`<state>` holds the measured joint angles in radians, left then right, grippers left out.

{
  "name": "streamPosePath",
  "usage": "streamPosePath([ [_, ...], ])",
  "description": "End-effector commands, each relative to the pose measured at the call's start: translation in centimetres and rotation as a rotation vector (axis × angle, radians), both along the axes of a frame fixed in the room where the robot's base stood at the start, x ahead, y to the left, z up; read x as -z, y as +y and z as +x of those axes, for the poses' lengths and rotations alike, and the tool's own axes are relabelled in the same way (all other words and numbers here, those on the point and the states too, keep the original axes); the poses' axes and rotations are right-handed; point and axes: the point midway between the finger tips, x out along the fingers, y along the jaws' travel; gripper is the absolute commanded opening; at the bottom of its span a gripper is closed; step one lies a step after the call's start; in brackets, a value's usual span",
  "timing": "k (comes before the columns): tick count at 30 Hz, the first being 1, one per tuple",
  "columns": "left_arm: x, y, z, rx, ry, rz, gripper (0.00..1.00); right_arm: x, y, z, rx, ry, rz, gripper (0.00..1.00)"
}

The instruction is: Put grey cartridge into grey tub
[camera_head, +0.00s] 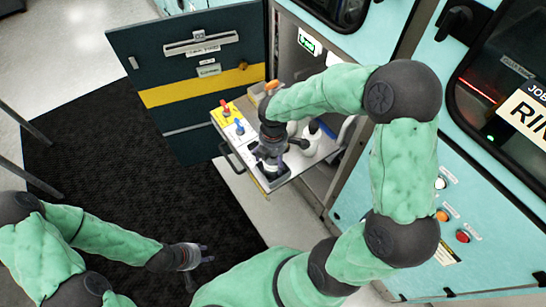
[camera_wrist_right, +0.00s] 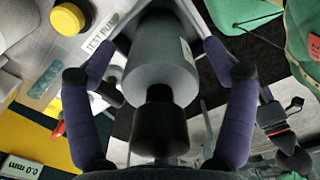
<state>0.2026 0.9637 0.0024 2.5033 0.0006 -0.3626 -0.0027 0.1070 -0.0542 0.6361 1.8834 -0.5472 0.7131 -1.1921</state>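The grey cartridge (camera_wrist_right: 160,65), a cylinder with a black end piece, is between the fingers of my right gripper (camera_wrist_right: 162,60) in the right wrist view. The fingertips lie close to both its sides; I cannot tell if they press on it. A dark square-edged holder, probably the grey tub (camera_wrist_right: 122,42), shows behind the cartridge's far end, largely hidden by it. In the head view my right gripper (camera_head: 268,165) points down over the pulled-out shelf's front corner, hiding most of the cartridge. My left gripper (camera_head: 203,256) is open and empty over the black mat.
The shelf (camera_head: 300,160) also holds a panel with a red knob (camera_head: 226,108) and a blue knob (camera_head: 240,128). White containers (camera_head: 311,135) with a dark top stand behind my right gripper. An open dark cabinet door (camera_head: 190,90) stands to the left. The black mat (camera_head: 100,160) is clear.

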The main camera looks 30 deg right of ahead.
Motion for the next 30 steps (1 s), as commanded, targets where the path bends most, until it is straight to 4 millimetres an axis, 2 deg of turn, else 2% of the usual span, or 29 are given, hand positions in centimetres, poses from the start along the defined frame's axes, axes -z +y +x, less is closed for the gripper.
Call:
streamPosePath([
  [8,-0.3,0.0,0.0,0.000,0.000,0.000,0.40,-0.7,0.0,0.0,0.000,-0.001,0.000,0.85],
  [11,-0.9,0.0,0.0,0.000,0.000,0.000,0.40,-2.0,0.0,0.0,-0.001,-0.001,-0.001,0.85],
  [18,-3.0,0.0,0.0,0.000,0.000,0.000,0.40,-6.9,0.0,0.1,0.000,-0.003,-0.001,0.85],
  [24,-4.2,0.0,0.0,0.000,0.000,0.000,0.40,-10.3,0.0,0.0,-0.001,-0.003,-0.001,0.85],
  [30,-4.8,0.0,0.0,0.000,0.000,0.000,0.40,-12.0,0.0,0.0,0.000,0.000,0.000,0.85],
])
